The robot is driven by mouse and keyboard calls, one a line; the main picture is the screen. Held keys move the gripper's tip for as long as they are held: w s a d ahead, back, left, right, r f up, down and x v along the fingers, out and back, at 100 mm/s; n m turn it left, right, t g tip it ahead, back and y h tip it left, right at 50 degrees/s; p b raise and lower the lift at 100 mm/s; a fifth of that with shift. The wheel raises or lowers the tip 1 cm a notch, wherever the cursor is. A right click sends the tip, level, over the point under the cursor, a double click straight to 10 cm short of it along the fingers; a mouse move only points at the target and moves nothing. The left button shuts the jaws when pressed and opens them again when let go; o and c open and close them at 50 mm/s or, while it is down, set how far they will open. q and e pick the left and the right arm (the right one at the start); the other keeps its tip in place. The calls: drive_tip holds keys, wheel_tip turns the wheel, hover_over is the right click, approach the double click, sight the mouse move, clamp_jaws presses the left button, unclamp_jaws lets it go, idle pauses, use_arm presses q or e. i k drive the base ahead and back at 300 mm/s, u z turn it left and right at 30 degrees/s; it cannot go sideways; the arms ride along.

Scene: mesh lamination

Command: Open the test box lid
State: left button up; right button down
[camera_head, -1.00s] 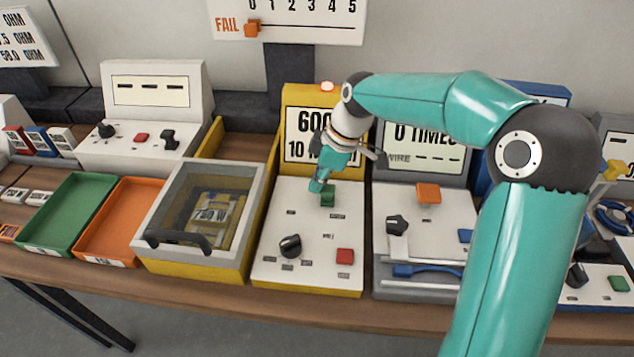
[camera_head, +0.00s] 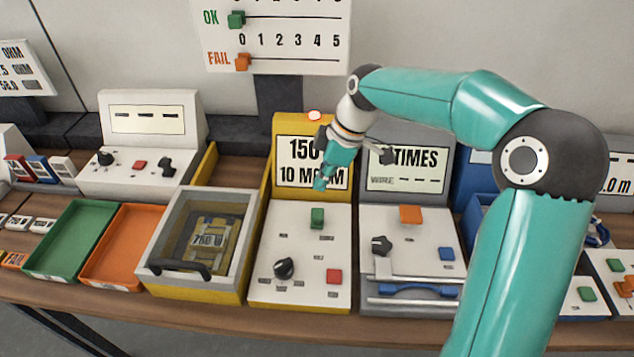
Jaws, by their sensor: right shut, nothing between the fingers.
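The test box (camera_head: 240,284) is a yellow and grey box left of centre. Its see-through lid (camera_head: 232,205) is down, with a black handle (camera_head: 180,268) along the front edge. Through the lid I see a yellow and grey part with a printed label, lying inside. My right gripper (camera_head: 321,184) is shut and empty. It hangs above the tester panel's green button (camera_head: 317,217), in front of the yellow-framed display (camera_head: 290,165), to the right of the box. My left gripper is out of view.
An orange tray (camera_head: 118,250) and a green tray (camera_head: 68,240) stand left of the box. The tester panel (camera_head: 325,245), with a black knob and red button, adjoins it on the right. A second panel (camera_head: 430,225) stands further right. My right arm covers part of the right side.

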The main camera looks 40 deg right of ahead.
sight(149, 271)
drive_tip(key=k, duration=1)
